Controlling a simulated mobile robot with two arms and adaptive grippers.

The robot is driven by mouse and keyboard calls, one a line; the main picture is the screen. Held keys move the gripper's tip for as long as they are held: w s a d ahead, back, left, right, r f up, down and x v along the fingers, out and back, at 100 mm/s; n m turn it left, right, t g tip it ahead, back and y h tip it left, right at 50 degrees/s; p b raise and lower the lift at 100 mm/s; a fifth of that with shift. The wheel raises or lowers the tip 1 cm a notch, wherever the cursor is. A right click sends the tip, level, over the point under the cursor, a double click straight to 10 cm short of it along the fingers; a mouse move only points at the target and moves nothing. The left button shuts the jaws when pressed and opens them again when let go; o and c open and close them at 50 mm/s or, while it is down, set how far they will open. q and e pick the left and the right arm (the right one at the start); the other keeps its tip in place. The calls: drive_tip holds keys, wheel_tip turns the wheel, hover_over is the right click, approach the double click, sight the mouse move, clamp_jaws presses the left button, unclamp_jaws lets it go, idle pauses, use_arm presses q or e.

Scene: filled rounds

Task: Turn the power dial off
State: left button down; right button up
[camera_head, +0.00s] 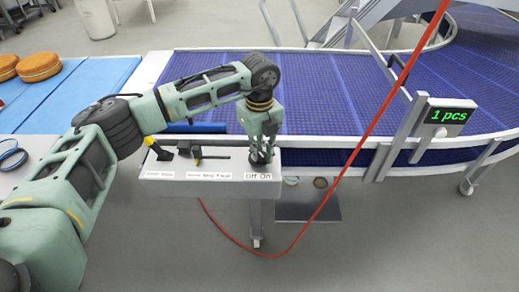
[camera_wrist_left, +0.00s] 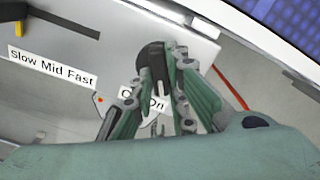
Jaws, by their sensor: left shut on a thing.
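The power dial (camera_wrist_left: 151,62) is a dark round knob on the right end of the white control box (camera_head: 215,176). Its label (camera_head: 258,177) reads "Off On" and is partly covered by my fingers in the left wrist view. My left gripper (camera_head: 262,154) points down at the dial and is shut on it, with a finger on each side. The dial's pointer direction is hard to make out between the fingers. My right gripper is not in view.
A "Slow Mid Fast" lever (camera_head: 210,156) and a yellow-and-black switch (camera_head: 157,148) sit left of the dial. A blue conveyor (camera_head: 320,90) runs behind the box.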

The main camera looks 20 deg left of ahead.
use_arm(q)
drive_tip(key=shift+f+m+b, duration=0.1)
drive_tip(key=shift+m+b, duration=0.65)
drive_tip(key=shift+m, duration=0.15)
drive_tip(key=m+b, duration=0.2)
drive_tip(key=m, duration=0.1)
drive_tip(key=shift+a, duration=0.1)
drive_tip(key=m+b, duration=0.1)
drive_tip(key=m, duration=0.2)
drive_tip(key=shift+a+m+b, duration=0.1)
drive_tip(key=shift+m+b, duration=0.3)
drive_tip(key=shift+a+m+b, duration=0.1)
drive_tip(key=shift+m+b, duration=0.5)
drive_tip(key=shift+m, duration=1)
drive_tip(key=c, duration=1.7)
unclamp_jaws()
drive_tip(key=shift+s, duration=0.1)
